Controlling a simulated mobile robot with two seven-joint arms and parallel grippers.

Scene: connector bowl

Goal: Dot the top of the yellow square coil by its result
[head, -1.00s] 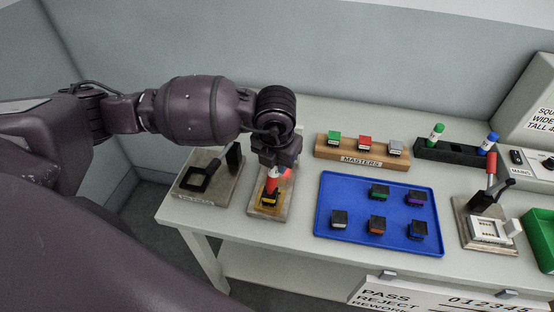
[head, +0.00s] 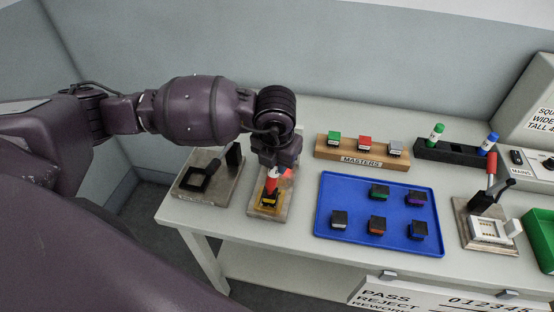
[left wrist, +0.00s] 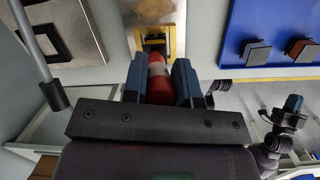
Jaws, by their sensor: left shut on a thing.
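The yellow square coil (head: 268,204), with a dark square top, sits on a small fixture plate (head: 286,203) left of the blue tray. It also shows beyond the fingers in the left wrist view (left wrist: 154,43). My left gripper (head: 275,170) is above the coil and shut on a red and white marker (left wrist: 158,72), held roughly upright. The marker's lower end is right at the coil's top; I cannot tell whether it touches. The gripper hides part of the marker.
A blue tray (head: 341,190) holds several dark-topped coils. Behind it is the wooden masters block (head: 335,152). A black rack (head: 460,151) holds a green and a blue marker. A black square gauge (head: 205,180) lies left. A lever fixture (head: 488,228) stands right.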

